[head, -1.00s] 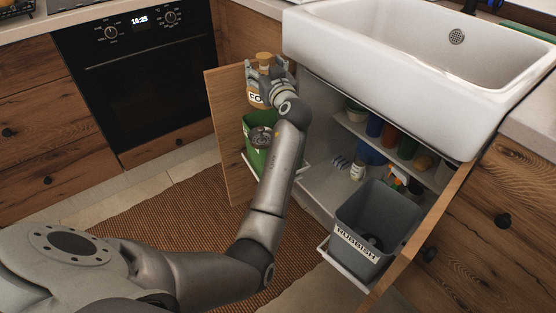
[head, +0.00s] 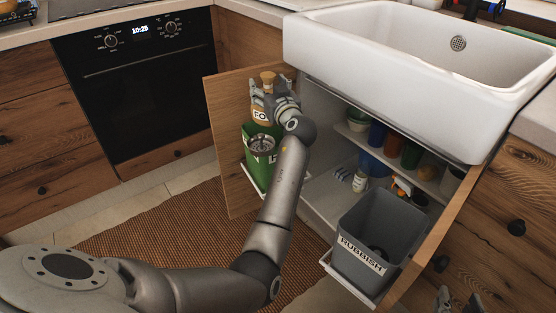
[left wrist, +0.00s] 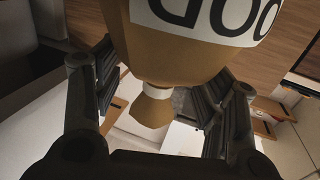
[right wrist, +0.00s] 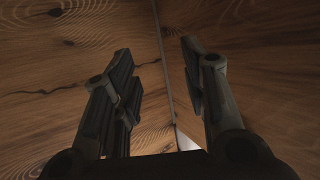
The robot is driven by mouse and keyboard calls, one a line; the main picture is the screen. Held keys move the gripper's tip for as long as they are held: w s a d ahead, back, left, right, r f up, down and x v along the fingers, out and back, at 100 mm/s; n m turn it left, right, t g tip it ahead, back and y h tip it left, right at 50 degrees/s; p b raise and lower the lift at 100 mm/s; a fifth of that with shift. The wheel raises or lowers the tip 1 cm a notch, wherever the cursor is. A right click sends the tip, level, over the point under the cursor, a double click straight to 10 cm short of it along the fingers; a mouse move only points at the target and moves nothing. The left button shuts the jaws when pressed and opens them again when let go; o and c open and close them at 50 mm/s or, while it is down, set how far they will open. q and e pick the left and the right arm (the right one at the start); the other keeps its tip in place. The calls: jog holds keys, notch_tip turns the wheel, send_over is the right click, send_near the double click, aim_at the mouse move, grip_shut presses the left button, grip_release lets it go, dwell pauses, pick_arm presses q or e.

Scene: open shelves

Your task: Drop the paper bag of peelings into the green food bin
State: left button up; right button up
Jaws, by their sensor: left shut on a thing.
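The brown paper bag (head: 262,104) has a white label, a twisted top and a pale tie. My left gripper (head: 283,92) is shut on it near its neck. In the left wrist view the bag (left wrist: 170,52) fills the upper middle, its tied neck between the fingers. The green food bin (head: 259,171) hangs on the inside of the open left cupboard door. The bag is upright just above the bin's opening; whether it touches the rim I cannot tell. My right gripper (head: 459,300) is open and empty at the lower right; its spread fingers show in the right wrist view (right wrist: 160,95).
A grey bin labelled RUBBISH (head: 350,227) hangs on the right door (head: 430,235). The open left door (head: 228,145) stands behind the green bin. Shelves (head: 350,135) under the white sink (head: 400,70) hold bottles and tubs. A round metallic thing (head: 261,144) shows at the green bin.

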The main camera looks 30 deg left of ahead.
pick_arm(q)
jog(key=shift+f+b, duration=0.3)
jog(key=shift+f, duration=0.75)
pick_arm(e)
jog(key=shift+w+a+r+t+y, duration=0.2)
jog(key=shift+w+r+t, duration=0.1)
jog(key=shift+r+t, duration=0.4)
jog(key=shift+w+a+r+t+y, duration=0.2)
jog(key=shift+w+r+t, duration=0.15)
jog(key=shift+r, duration=0.55)
jog(key=shift+w+a+r+t+y, duration=0.1)
jog(key=shift+w+a+r+t, duration=0.15)
jog(key=shift+r+t, duration=0.45)
jog(key=shift+r, duration=0.1)
pick_arm(q)
jog(key=o, duration=1.7)
jog(key=shift+c, duration=0.2)
pick_arm(e)
jog(key=shift+d, duration=0.1)
pick_arm(q)
jog(key=shift+f, duration=0.1)
notch_tip(320, 180, up, 10)
jog(key=shift+r, duration=0.1)
